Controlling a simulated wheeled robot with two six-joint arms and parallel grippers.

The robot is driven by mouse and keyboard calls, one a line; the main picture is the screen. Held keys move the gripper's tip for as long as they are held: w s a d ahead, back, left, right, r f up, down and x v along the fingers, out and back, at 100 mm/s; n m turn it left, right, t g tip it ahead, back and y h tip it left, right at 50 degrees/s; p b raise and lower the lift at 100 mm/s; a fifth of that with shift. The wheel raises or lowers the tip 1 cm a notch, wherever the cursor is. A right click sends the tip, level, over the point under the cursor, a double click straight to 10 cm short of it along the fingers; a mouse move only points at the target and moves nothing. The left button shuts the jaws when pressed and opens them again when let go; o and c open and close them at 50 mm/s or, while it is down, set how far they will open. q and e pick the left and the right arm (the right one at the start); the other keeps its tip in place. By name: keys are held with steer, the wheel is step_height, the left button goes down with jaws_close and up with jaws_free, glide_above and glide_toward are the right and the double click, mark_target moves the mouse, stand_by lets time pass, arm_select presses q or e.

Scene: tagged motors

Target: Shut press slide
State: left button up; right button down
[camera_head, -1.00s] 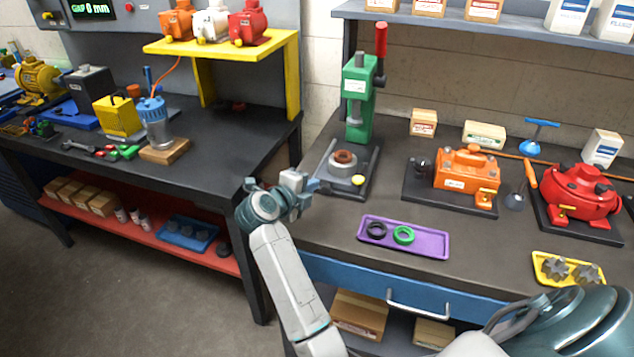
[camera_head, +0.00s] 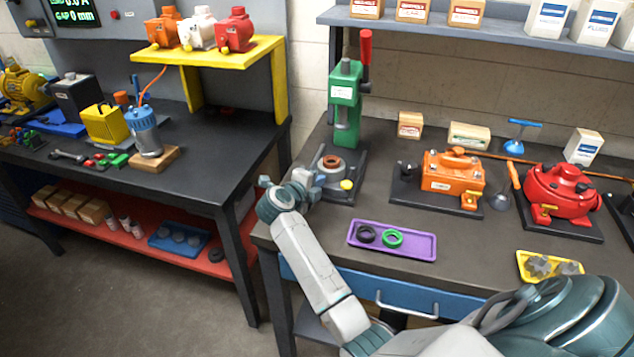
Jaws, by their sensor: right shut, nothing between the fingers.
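The green press (camera_head: 344,105) with a red-handled lever (camera_head: 366,55) stands on a dark base at the back left of the right bench. The slide sits forward of the press column. My right gripper (camera_head: 312,181) is shut and empty at the slide's left front edge, partly covering it. I cannot tell whether it touches the slide. My left gripper is not in view.
A purple tray (camera_head: 420,246) with a black and a green ring lies in front of the press. An orange pump (camera_head: 452,175) and a red pump (camera_head: 560,193) stand to the right. A yellow tray (camera_head: 527,270) holds gears. Bare bench lies between the press and the purple tray.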

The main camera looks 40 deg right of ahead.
steer(key=w+d, duration=0.2)
steer(key=d, duration=0.1)
steer(key=w+d+b, duration=0.1)
steer(key=w+d, duration=0.2)
steer(key=w+d+b, duration=0.1)
steer(key=w+d, duration=0.1)
steer(key=d, duration=0.1)
steer(key=shift+w+d+f, duration=0.15)
steer(key=shift+w+d, duration=0.1)
steer(key=shift+w, duration=0.1)
steer(key=shift+w+d, duration=0.25)
steer(key=shift+d, duration=0.05)
steer(key=shift+s+r, duration=0.1)
steer(key=shift+r, duration=0.4)
